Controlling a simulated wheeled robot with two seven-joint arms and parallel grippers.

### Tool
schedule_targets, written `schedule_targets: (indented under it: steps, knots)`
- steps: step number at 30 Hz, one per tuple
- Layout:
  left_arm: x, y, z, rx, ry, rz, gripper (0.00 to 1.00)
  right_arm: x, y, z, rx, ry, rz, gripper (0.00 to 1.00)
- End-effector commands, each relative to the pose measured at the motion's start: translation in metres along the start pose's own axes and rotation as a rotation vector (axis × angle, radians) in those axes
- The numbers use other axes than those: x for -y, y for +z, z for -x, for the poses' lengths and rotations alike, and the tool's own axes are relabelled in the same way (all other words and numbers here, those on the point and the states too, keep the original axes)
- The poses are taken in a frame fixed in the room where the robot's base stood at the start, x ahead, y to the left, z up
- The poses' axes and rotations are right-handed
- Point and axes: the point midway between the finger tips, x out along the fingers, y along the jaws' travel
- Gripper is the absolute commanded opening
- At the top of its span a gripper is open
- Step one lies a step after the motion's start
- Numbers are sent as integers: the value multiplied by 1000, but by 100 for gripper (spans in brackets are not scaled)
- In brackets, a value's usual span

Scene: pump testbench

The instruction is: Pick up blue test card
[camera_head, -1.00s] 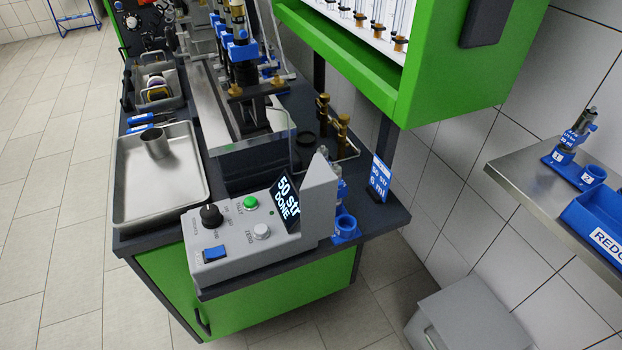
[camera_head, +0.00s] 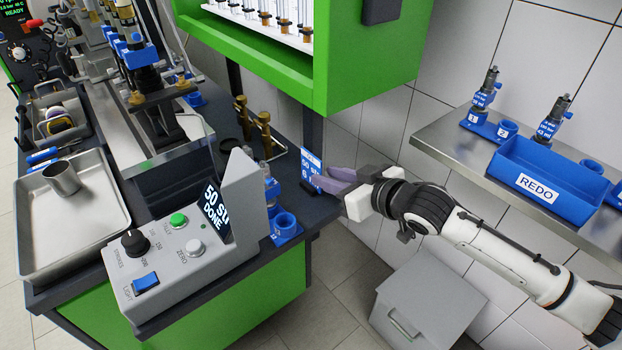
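The blue test card (camera_head: 311,171), with white lettering, stands upright at the right edge of the dark bench top, beside the dark post of the green cabinet. My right gripper (camera_head: 326,178) reaches in from the right at the card's height. Its two purple-grey fingers look spread apart, and their tips are at the card's right edge, with the lower one covering part of the card's lower right. I cannot tell whether they touch the card. My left gripper is out of view.
A grey control box (camera_head: 190,240) with a display stands left of the card, with a blue holder (camera_head: 285,228) between them. The green cabinet (camera_head: 340,60) overhangs behind. A steel shelf (camera_head: 440,140) with a blue REDO bin (camera_head: 545,180) is at right. A grey bin (camera_head: 425,305) stands below.

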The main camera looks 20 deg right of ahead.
Motion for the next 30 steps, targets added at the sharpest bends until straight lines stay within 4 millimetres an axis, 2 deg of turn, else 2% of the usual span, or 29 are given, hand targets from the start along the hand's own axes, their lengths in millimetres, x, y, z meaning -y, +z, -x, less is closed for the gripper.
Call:
schedule_targets:
  steps: [7,15,25,30]
  knots:
    - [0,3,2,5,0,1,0,2,0,-22,0,0,0,25]
    - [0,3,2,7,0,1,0,5,3,-59,0,0,2,25]
    - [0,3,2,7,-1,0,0,5,4,-66,0,-1,3,25]
    - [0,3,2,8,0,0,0,5,4,-66,1,-1,3,0]
